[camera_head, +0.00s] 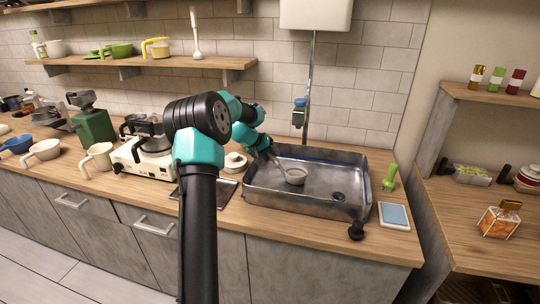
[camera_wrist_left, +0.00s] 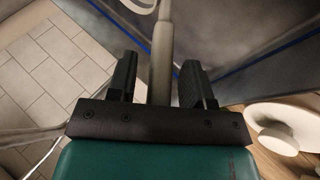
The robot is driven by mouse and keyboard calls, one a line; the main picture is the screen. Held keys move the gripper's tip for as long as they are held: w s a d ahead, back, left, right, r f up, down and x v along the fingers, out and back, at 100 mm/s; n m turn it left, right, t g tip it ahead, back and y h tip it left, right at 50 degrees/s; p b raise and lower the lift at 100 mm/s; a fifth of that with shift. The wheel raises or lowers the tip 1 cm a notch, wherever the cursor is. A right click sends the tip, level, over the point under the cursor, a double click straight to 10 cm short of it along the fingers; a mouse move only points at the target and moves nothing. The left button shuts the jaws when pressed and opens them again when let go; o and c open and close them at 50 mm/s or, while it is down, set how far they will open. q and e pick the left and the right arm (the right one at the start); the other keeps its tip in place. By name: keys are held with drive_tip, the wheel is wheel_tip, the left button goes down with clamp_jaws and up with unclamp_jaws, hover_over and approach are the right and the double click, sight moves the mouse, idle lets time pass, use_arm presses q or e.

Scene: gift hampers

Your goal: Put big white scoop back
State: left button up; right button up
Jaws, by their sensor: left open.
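A white scoop (camera_head: 295,176) lies in the metal sink (camera_head: 350,207), its round cup near the sink's middle-left. My left gripper (camera_head: 275,160) reaches over the left part of the sink, just left of the cup. In the left wrist view the scoop's pale handle (camera_wrist_left: 162,60) runs between the two dark fingers of my open left gripper (camera_wrist_left: 157,85), with a gap on either side. Part of the round cup shows at the top edge there. Another white long-handled ladle (camera_head: 196,35) stands upright at the wall by the shelf. My right gripper is not in view.
A small white dish (camera_head: 235,160) stands on the counter left of the sink. A white coffee machine (camera_head: 145,158) is farther left. A tap pipe (camera_head: 308,90) rises behind the sink. A wooden shelf (camera_head: 215,62) holds a yellow cup (camera_head: 157,48) and green bowls.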

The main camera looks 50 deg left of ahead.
use_arm(q)
drive_tip(key=v, duration=1.7)
drive_tip(key=shift+s, duration=0.5)
drive_tip(key=shift+d+f, duration=0.15)
drive_tip(key=shift+f, duration=0.05)
